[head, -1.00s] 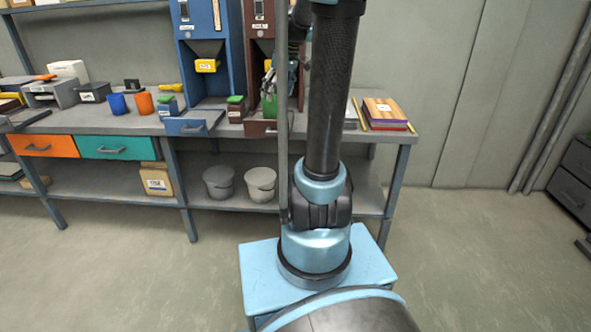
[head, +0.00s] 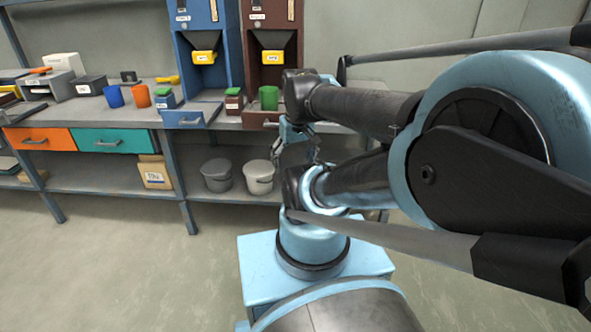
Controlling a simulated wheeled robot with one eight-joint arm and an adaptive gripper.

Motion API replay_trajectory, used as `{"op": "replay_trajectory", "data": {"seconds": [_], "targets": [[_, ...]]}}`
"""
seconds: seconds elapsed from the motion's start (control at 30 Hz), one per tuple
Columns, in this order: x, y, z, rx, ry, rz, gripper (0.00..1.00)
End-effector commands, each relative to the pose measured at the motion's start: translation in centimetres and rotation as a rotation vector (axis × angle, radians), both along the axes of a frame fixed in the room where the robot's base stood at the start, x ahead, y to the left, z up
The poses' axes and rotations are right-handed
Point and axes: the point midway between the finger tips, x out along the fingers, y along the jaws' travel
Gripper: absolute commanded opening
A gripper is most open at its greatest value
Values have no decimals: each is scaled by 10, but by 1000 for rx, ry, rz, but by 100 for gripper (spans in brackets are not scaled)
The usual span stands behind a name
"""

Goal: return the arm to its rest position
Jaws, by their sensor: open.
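My arm is folded back toward me, its links filling the right side of the head view. My gripper (head: 297,158) hangs in front of the workbench's front edge, below the wrist. Its fingers look spread apart, with nothing seen between them, though the arm links partly hide it. It is apart from the green cup (head: 268,97), which stands at the foot of the brown dispenser (head: 272,75).
The workbench (head: 225,118) holds a blue dispenser (head: 207,30), a blue cup (head: 113,96), an orange cup (head: 140,96) and small lidded boxes. Two grey buckets (head: 217,175) (head: 259,177) stand on the lower shelf. The floor (head: 120,260) at left is clear.

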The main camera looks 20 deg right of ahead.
Motion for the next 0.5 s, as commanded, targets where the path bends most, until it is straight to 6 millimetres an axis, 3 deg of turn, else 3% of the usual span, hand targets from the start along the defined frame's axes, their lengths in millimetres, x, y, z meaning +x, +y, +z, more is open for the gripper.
{"op": "replay_trajectory", "data": {"seconds": [0.17, 0.5], "targets": [[-17, -3, -19, -9, 0, -45, 78], [-19, -3, -21, -9, 0, -53, 78]]}}
